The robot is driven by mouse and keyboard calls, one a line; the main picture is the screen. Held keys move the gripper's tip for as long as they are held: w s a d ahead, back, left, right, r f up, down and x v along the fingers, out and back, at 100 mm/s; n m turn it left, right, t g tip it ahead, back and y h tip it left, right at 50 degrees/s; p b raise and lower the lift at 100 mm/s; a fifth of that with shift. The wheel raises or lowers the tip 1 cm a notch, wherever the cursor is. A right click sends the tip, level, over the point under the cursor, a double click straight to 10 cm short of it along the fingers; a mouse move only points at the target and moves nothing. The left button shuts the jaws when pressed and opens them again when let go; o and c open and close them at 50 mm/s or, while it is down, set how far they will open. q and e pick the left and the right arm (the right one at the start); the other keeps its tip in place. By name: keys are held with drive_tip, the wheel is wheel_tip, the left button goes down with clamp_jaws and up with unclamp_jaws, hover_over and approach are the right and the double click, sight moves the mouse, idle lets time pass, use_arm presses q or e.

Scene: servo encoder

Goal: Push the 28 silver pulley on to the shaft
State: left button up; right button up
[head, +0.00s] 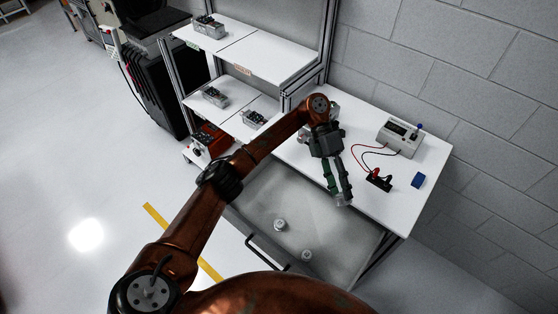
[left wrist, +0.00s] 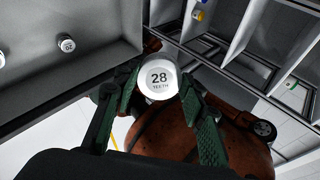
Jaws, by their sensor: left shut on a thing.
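The silver pulley marked "28 TEETH" (left wrist: 160,78) is held at the tips of my left gripper (left wrist: 158,92), with its labelled face toward the wrist camera. In the head view my left gripper (head: 338,196) points down, and the pulley (head: 343,202) shows small at its fingertips, above the front part of the white bench. A grey unit (head: 334,107) stands at the back of the bench, partly hidden behind my left wrist. I cannot make out the shaft. My right gripper is not in view.
An open grey drawer (head: 325,235) below the bench holds two loose silver pulleys (head: 279,225) (head: 306,255). Shelves (head: 262,57) with metal units rise at the left.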

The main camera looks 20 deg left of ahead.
use_arm(q)
drive_tip(key=w+a+f+n+t+h+b, duration=0.1)
drive_tip(key=w+a+n+t+h, duration=0.1)
drive_tip(key=w+a+n+t, duration=0.55)
drive_tip(key=w+a+f+n+t+h+b, duration=0.15)
drive_tip(key=a+n+t, duration=0.35)
drive_tip(key=n+t, duration=0.6)
drive_tip(key=w+a+f+n+t+y, duration=0.2)
drive_tip(key=a+f+n+t+y, duration=0.3)
drive_tip(key=a, duration=0.6)
drive_tip(key=shift+t+h, duration=0.35)
drive_tip(key=shift+d+f+b+x, duration=0.15)
drive_tip(key=shift+b+x, duration=0.25)
drive_tip(key=shift+x, duration=0.6)
drive_tip(key=shift+f+b+x, duration=0.15)
drive_tip(key=shift+b+x, duration=0.3)
drive_tip(key=shift+x, duration=0.55)
drive_tip(key=shift+d+f+b+x, duration=0.15)
drive_tip(key=shift+b+x, duration=0.25)
drive_tip(key=shift+x, duration=0.6)
drive_tip(key=shift+a+r, duration=0.1)
drive_tip(key=shift+p, duration=0.4)
drive_tip(key=shift+w, duration=0.5)
